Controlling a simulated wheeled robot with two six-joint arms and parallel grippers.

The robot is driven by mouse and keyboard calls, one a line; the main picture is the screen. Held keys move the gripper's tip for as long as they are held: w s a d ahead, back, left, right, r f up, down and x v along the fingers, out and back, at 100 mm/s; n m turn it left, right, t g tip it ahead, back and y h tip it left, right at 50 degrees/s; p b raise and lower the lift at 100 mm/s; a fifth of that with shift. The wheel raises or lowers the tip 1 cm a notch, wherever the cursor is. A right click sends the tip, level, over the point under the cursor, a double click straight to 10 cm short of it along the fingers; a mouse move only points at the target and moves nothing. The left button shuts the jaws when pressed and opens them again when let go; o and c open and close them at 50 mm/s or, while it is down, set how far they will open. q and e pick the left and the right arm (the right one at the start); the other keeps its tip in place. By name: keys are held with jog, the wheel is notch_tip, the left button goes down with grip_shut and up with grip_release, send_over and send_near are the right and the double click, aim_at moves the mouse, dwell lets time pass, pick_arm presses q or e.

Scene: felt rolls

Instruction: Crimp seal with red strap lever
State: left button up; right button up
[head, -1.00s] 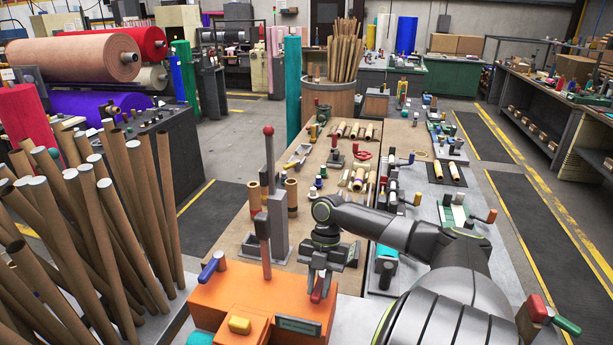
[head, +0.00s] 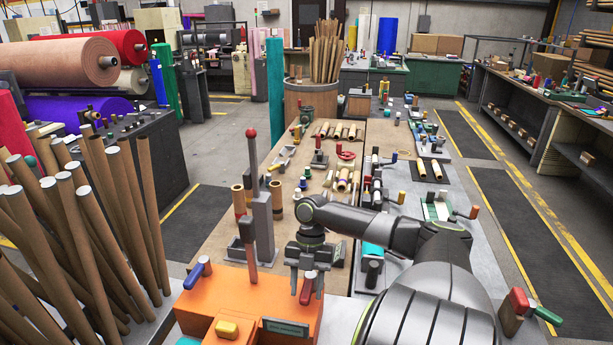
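The orange machine (head: 255,298) stands at the near front of the bench, with a dark nameplate (head: 287,327) on its front. A short red lever (head: 308,289) is at its right side. My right gripper (head: 306,282) points down there, with a finger on each side of the red lever. Whether the fingers press on it cannot be made out. A blue-handled lever (head: 198,272) is at the machine's left, and a yellow button (head: 227,329) is on its front. The strap and seal cannot be made out. My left gripper is out of view.
A tall grey upright with a red-knobbed rod (head: 251,160) stands just behind the machine. Several cardboard tubes (head: 60,235) lean in a bin at left. Small tools and rolls crowd the bench (head: 222,228) beyond. A red-and-green-handled tool (head: 530,308) is at lower right.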

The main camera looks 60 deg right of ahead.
jog(key=b+v, duration=0.3)
jog(key=v, duration=1.4)
jog(key=shift+r, duration=0.2)
jog(key=shift+d, duration=0.1)
